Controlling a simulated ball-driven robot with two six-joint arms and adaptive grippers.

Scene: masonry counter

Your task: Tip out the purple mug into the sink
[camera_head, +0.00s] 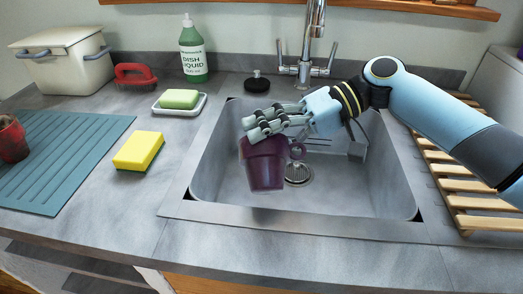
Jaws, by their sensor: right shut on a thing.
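The purple mug (264,168) is in the middle of the camera view, over the left half of the sink (340,198). It stands close to upright, with its handle to the right. My right gripper (258,131) comes in from the right and is shut on the mug at its top rim. The gripper's fingers hide part of the rim, and the mug's inside does not show. The mug is left of the round drain (298,173). I cannot tell how far its base is above the sink floor. My left gripper is not in view.
The tap (313,40) rises behind the sink, with a black plug (257,83) to its left. A yellow sponge (139,151), soap dish (180,109), dish liquid bottle (193,55), red brush (134,76) and teal mat (62,150) are on the left. A wooden rack (462,187) is on the right.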

